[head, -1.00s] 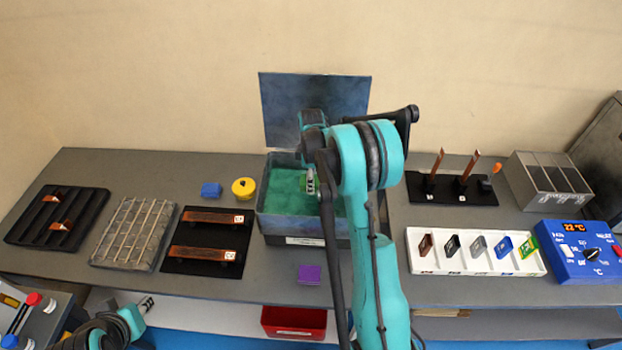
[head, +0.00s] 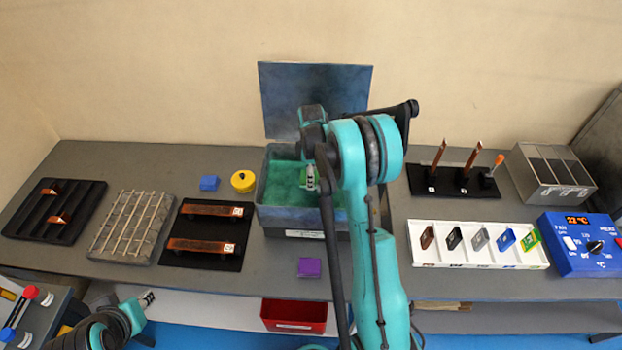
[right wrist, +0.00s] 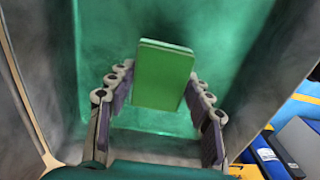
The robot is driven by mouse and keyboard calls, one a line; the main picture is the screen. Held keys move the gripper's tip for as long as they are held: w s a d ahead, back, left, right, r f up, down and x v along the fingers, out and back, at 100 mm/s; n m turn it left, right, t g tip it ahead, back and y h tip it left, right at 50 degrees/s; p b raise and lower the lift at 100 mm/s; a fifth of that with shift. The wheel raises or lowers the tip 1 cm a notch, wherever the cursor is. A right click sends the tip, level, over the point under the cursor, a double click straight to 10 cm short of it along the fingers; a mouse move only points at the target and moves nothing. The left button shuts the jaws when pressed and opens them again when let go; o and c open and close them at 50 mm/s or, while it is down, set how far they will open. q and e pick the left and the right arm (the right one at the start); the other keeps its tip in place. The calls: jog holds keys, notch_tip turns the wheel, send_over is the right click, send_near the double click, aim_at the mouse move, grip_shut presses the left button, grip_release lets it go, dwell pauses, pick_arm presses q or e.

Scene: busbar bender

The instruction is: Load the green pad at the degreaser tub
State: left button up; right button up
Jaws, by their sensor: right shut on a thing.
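The degreaser tub (head: 292,218) is an open grey box with green liquid inside and a raised dark lid behind it. My right gripper (head: 310,179) reaches down into the tub. In the right wrist view, the gripper (right wrist: 160,100) is shut on the green pad (right wrist: 165,75), a flat green block between its fingers, above the green liquid. In the head view the pad is mostly hidden by the gripper and arm. My left gripper (head: 148,298) is low at the left, in front of the table; its jaws are too small to read.
Black racks stand left. A white tray (head: 478,261) with several coloured pieces and a blue control box (head: 585,248) stand right.

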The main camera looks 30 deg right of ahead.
jog(key=shift+r+p, duration=2.35)
jog(key=shift+r, duration=2.05)
notch_tip(320, 180, up, 4)
jog(key=shift+p, duration=1)
jog(key=shift+s+f, duration=0.1)
